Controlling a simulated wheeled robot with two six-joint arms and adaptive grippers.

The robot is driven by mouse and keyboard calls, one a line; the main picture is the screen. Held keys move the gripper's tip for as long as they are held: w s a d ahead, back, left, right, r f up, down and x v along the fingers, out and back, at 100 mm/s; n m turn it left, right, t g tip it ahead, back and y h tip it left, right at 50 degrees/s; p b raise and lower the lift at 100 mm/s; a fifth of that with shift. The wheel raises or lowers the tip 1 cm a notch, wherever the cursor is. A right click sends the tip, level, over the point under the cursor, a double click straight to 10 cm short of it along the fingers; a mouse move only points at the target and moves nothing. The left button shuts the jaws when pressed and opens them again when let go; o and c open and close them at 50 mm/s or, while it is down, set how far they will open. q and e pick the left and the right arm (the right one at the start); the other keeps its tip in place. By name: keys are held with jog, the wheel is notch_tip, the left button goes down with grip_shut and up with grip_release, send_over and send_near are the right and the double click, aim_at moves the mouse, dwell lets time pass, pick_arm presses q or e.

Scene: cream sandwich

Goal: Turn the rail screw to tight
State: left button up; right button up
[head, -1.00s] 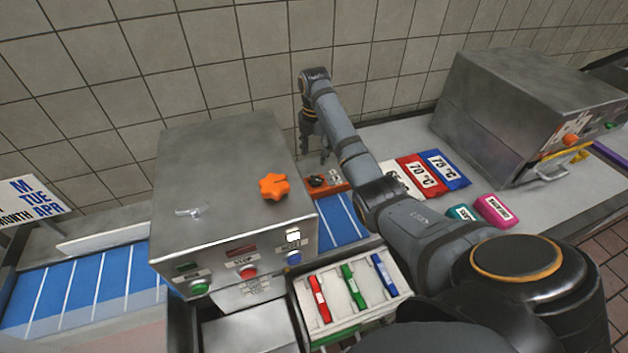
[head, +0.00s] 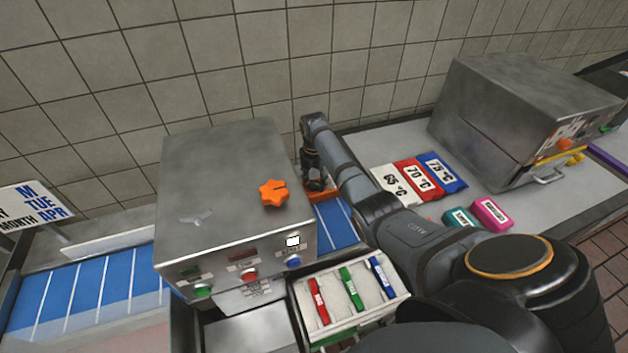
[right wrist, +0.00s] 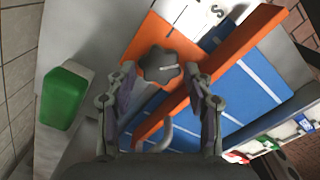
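The rail screw (right wrist: 160,65) is a dark lobed knob with a light line on its top. It sits on an orange plate (right wrist: 138,46) that joins the orange guide rail over the blue belt. My right gripper (right wrist: 160,71) has one finger on each side of the knob, with its tips open and small gaps showing. In the head view, my right gripper (head: 314,182) is low behind the steel machine, at the orange rail (head: 327,193), and hides the knob. My left gripper is not in view.
A steel machine (head: 230,170) with an orange star knob (head: 273,193) on top stands to the left of my right gripper. Temperature cards (head: 420,176) lie to its right. A marker tray (head: 335,325) is in front. A green block (right wrist: 62,95) shows in the wrist view.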

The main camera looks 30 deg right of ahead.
jog(key=c, duration=0.7)
jog(key=shift+c, duration=0.2)
jog(key=shift+r, duration=0.1)
